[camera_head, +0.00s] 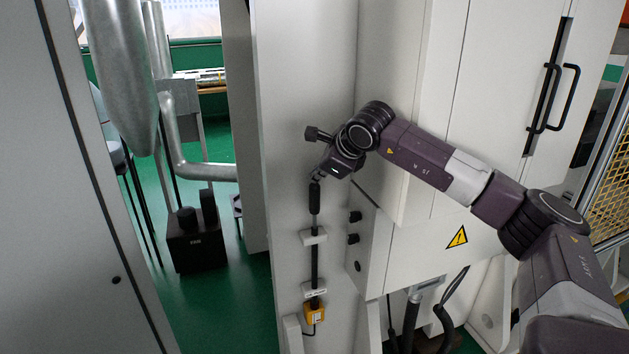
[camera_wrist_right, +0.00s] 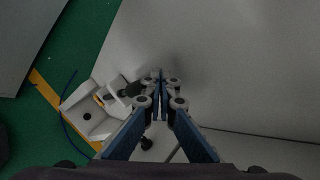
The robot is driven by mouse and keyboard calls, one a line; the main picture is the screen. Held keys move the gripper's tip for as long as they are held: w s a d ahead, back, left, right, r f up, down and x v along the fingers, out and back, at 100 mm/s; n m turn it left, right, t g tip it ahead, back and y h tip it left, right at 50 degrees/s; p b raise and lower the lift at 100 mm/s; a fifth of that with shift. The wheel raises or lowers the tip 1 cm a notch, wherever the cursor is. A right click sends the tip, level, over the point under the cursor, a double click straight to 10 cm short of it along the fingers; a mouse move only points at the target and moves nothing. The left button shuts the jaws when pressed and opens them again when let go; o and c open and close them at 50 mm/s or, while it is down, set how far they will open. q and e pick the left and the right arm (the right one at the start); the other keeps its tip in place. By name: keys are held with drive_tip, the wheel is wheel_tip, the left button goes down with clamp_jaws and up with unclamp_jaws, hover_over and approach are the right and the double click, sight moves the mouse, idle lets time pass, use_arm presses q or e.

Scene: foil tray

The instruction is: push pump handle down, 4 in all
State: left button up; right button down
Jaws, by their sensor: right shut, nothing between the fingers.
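The pump handle (camera_head: 314,198) is a black upright grip on a dark rod, at the front of the white cabinet column. The rod runs down through white brackets to a yellow-orange part (camera_head: 314,312). My right gripper (camera_head: 316,177) is shut and empty, its fingertips pointing down at the top of the handle. I cannot tell whether they touch it. In the right wrist view the shut fingers (camera_wrist_right: 160,78) meet in the middle, with white brackets (camera_wrist_right: 95,112) below left; the fingers partly hide the handle there. My left gripper is not in view.
A white control box (camera_head: 372,250) with black knobs stands right of the rod. The cabinet doors (camera_head: 500,70) have black pull handles. A dark box (camera_head: 195,240) and metal ducts stand on the green floor at the left.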

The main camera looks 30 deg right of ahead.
sight(317, 188)
drive_tip(key=shift+s+f+b, duration=0.1)
drive_tip(key=shift+f+b, duration=1.25)
drive_tip(key=shift+f, duration=0.55)
idle(0.8)
idle(0.4)
drive_tip(key=shift+w+d+r+p, duration=0.1)
drive_tip(key=shift+r+p, duration=0.95)
drive_tip(key=shift+r, duration=0.5)
drive_tip(key=shift+w+r+p, duration=0.1)
drive_tip(key=shift+r+p, duration=0.9)
drive_tip(key=shift+r, duration=0.55)
drive_tip(key=shift+r, duration=0.1)
drive_tip(key=shift+r+p, duration=1.7)
drive_tip(key=shift+r, duration=0.8)
